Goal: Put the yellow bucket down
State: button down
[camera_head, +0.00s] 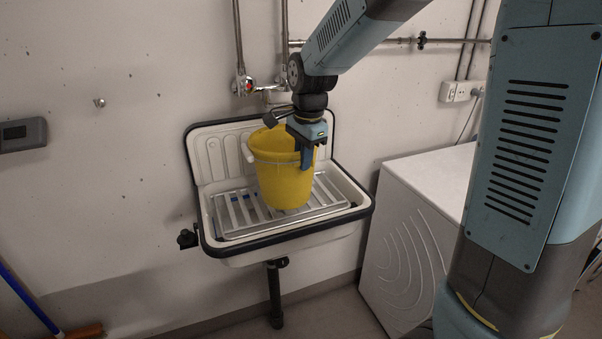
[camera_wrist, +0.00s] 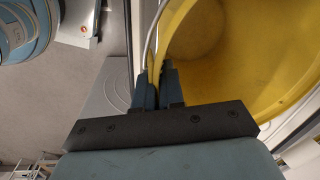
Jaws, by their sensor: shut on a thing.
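The yellow bucket (camera_head: 284,180) is upright in the white wall sink, over the slatted rack. It also fills the upper right of the wrist view (camera_wrist: 265,75). My gripper (camera_head: 304,158) is at the bucket's right rim, with its fingers pointing down. In the wrist view the two dark fingers (camera_wrist: 158,85) are closed on the rim. I cannot tell for sure whether the bucket's base touches the rack (camera_head: 235,215). The bucket hides the middle of the rack. A pale handle (camera_head: 264,160) lies across the bucket's left side.
The sink (camera_head: 217,160) has a dark rim and a tap (camera_head: 243,86) above it on the wall. A white appliance (camera_head: 400,220) stands to the right of the sink. A broom (camera_head: 28,298) leans at lower left. The floor below the sink is mostly clear.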

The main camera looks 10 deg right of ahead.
jog(key=shift+w+a+f, duration=0.25)
jog(key=shift+w+f, duration=0.45)
jog(key=shift+f, duration=0.25)
notch_tip(320, 180, down, 3)
jog(key=shift+w+f, duration=0.1)
jog(key=c, duration=1.2)
grip_release()
jog(key=shift+c, duration=0.2)
